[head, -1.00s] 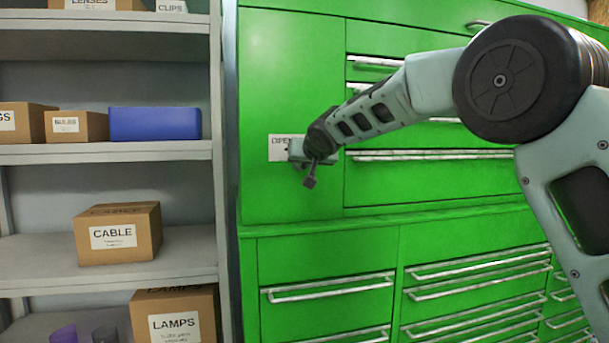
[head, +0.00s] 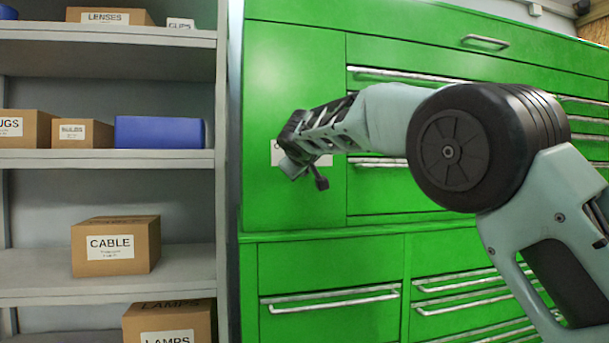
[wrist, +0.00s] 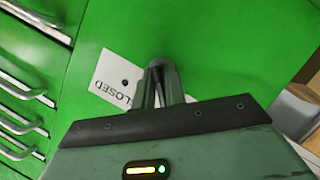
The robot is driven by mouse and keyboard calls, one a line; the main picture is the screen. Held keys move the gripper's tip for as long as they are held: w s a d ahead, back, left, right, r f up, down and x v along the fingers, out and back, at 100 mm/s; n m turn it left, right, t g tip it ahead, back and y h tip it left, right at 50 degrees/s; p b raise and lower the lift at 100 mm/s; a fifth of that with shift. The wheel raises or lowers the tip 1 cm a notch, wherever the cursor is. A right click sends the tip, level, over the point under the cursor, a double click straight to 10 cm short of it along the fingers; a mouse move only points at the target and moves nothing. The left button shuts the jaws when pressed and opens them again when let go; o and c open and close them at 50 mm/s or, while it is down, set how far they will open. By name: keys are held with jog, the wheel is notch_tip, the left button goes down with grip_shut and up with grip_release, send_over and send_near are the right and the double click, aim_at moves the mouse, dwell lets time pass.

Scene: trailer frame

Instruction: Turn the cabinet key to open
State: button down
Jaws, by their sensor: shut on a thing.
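The green cabinet door (head: 295,75) is closed, with a white label plate (head: 275,156) on it. In the wrist view the plate (wrist: 112,72) shows the word CLOSED, tilted and upside down, and a small dark round spot. My gripper (head: 286,150) is at the plate and covers its middle in the head view. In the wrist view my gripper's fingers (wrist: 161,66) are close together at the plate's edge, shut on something. The key is not clearly visible; the fingers hide it.
Drawers with metal handles (head: 330,299) lie below and to the right of the door. A grey shelf (head: 185,161) on the left holds a blue bin (head: 160,132), a CABLE box (head: 115,246) and other boxes. My arm spans the right side.

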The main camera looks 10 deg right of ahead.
jog(key=shift+n+h, duration=0.3)
jog(key=shift+n, duration=0.1)
jog(key=c, duration=1.6)
grip_release()
jog(key=shift+o, duration=0.2)
jog(key=b+v, duration=0.5)
jog(key=v, duration=1.2)
jog(key=shift+s, duration=0.25)
